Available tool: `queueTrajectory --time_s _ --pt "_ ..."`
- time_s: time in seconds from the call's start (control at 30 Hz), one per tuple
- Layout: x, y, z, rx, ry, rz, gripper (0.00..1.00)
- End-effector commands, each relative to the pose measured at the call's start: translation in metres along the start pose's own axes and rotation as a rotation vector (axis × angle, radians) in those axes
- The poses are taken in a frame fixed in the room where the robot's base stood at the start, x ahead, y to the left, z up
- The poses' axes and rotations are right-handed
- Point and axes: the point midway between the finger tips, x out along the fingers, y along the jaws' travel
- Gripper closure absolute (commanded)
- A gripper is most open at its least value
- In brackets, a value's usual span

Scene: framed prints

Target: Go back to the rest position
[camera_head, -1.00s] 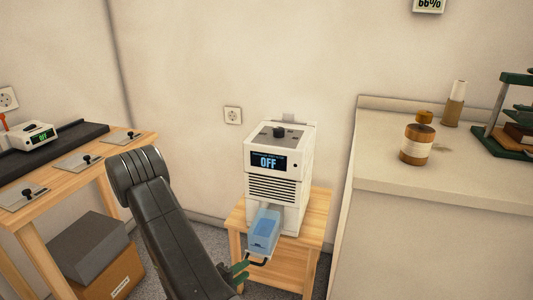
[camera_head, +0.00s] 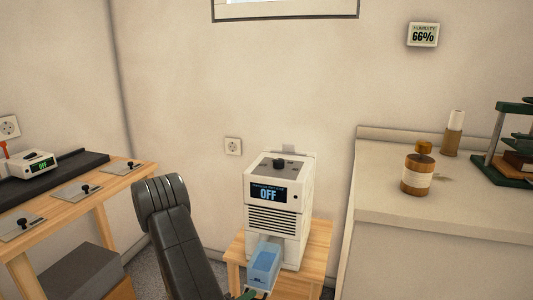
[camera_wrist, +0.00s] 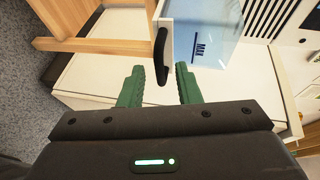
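My gripper (camera_wrist: 158,68) shows in the wrist view with its two green fingers apart. The end of a black handle (camera_wrist: 161,45) appears between the fingertips, with a gap on either side; I cannot tell the exact depth. The handle belongs to the drawer with the clear blue water tank marked MAX (camera_wrist: 205,35). In the head view this tank (camera_head: 264,264) sticks out of the front of a white machine (camera_head: 277,190) whose display reads OFF. My green fingers are mostly cut off by the bottom edge there.
The machine stands on a small wooden table (camera_head: 318,245). A wooden bench (camera_head: 125,177) is at left, with a grey box (camera_head: 82,272) below. At right is a counter (camera_head: 450,218) with a brown bottle (camera_head: 417,176) and a green press (camera_head: 513,145).

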Motion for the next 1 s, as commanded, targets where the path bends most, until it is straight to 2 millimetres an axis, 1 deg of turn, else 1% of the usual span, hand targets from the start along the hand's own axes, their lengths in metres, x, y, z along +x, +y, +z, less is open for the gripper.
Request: queueTrajectory --time_s 0.27,1.0 --pt "-0.017 -0.001 0.0 -0.002 -0.003 0.0 0.7" --pt "-0.09 -0.001 0.001 -0.001 -0.004 0.0 0.7"
